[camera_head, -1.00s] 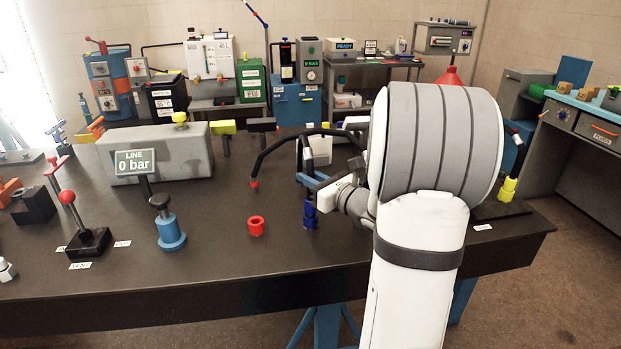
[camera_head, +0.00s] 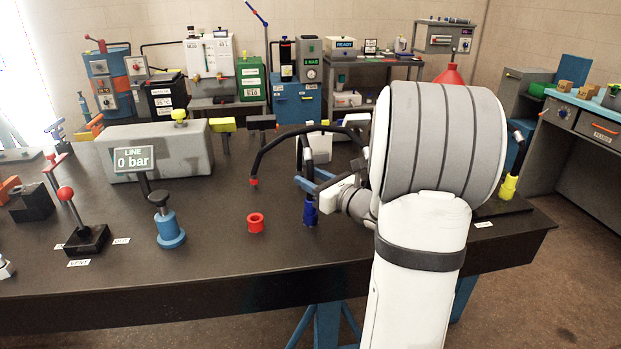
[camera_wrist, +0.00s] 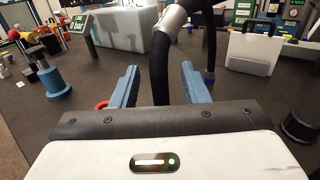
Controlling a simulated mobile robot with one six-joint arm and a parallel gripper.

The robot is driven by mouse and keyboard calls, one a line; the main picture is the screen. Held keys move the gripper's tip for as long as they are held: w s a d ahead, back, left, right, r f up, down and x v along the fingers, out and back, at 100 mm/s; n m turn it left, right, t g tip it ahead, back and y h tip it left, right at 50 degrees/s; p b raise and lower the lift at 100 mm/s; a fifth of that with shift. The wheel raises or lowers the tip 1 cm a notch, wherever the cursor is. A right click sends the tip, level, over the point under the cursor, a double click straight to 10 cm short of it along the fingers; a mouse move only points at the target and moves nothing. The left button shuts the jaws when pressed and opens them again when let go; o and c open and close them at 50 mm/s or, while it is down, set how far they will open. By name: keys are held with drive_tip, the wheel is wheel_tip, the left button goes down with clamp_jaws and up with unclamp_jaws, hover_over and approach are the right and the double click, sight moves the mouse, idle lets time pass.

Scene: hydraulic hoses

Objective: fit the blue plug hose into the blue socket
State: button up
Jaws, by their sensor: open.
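My gripper (camera_head: 311,186) has blue fingers and is open. In the wrist view the fingers (camera_wrist: 160,88) stand on either side of a black hose (camera_wrist: 160,65) with a grey metal sleeve above. A dark blue cylindrical piece (camera_head: 310,213) stands on the bench just below the fingers in the head view. The hose's lower end is hidden behind my gripper in the wrist view, so I cannot tell plug from socket or whether they are fully joined.
A red ring-shaped socket (camera_head: 256,222) stands left of the blue piece. A red-tipped hose (camera_head: 254,180) hangs above it. Further left are a blue-based post (camera_head: 170,232), a red-knobbed lever (camera_head: 67,197) and the 0 bar display (camera_head: 135,160). The front bench area is clear.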

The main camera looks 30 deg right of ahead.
drive_tip(key=v, duration=0.7)
drive_tip(key=shift+s, duration=0.1)
